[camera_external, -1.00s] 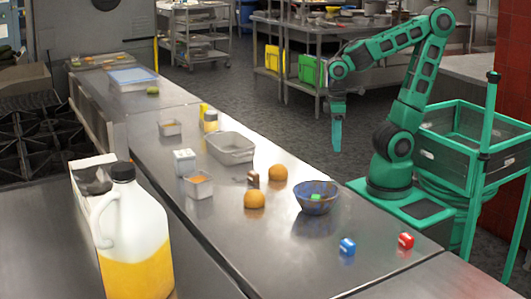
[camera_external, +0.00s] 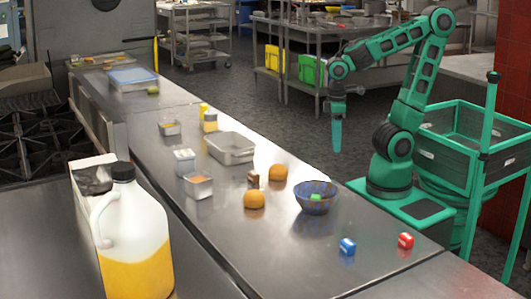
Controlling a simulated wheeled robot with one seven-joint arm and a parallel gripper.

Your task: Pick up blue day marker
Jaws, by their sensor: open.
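A small blue block with a white mark (camera_external: 347,247), which looks like the blue day marker, lies on the steel counter near its front right. A similar red block (camera_external: 405,241) lies to its right. My gripper (camera_external: 337,146) hangs pointing down, above and behind the bowl, well away from the blue marker and holding nothing that I can see. Its fingers overlap in this view, so the gap between them is hidden.
Two oranges (camera_external: 254,200) (camera_external: 278,173), metal pans (camera_external: 231,148) and small containers stand farther left. A large juice jug (camera_external: 134,240) is at front left. The counter around the marker is clear.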

